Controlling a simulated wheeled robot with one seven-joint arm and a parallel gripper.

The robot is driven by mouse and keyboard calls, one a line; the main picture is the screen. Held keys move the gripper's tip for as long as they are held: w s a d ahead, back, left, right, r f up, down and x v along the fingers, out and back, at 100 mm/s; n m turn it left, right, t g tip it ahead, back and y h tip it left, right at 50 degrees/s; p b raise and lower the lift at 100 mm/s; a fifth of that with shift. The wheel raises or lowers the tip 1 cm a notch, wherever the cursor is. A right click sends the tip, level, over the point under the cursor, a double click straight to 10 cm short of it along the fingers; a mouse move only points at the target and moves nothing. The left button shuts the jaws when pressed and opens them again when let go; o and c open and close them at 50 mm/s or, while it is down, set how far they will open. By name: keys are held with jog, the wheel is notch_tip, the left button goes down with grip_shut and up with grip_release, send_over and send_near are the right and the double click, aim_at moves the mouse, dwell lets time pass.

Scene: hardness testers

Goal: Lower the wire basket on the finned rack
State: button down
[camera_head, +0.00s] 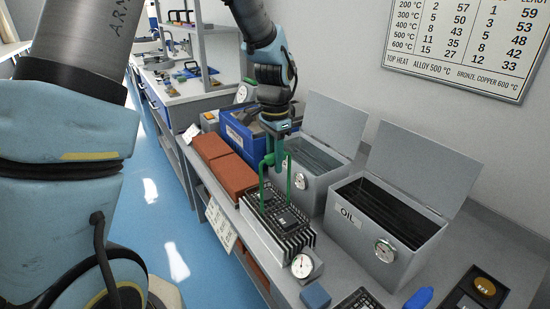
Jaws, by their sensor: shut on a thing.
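The wire basket (270,200) is a dark mesh tray with small grey pieces in it and a tall green handle (263,185). My gripper (274,155) is shut on the top of the green handle, above the basket. The basket looks level over the finned rack (301,240), a grey block with a row of black fins. Whether the basket's underside touches the fins cannot be told from this view. The handle's top is partly hidden by my gripper.
An open grey tank marked OIL (352,222) and another open tank (308,186) stand behind the rack. Red bricks (235,175) and a blue bin (238,138) lie left. A round dial gauge (303,266) and a blue block (316,296) sit in front.

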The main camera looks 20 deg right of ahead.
jog(key=shift+f, duration=0.55)
dwell(0.4)
jog(key=c, duration=0.6)
grip_release()
notch_tip(320, 180, up, 11)
jog(key=shift+f+b, duration=0.1)
jog(key=shift+b, duration=0.6)
jog(key=s+a+f+n, duration=0.2)
jog(key=a+n, duration=0.5)
jog(key=a, duration=0.8)
jog(key=s+a+f+n+t+p, duration=0.1)
jog(key=a+f+n, duration=0.3)
jog(key=a, duration=1.1)
jog(key=s+n, duration=0.1)
jog(key=n, duration=0.2)
jog(key=shift+n+t, duration=0.3)
jog(key=shift+n, duration=0.1)
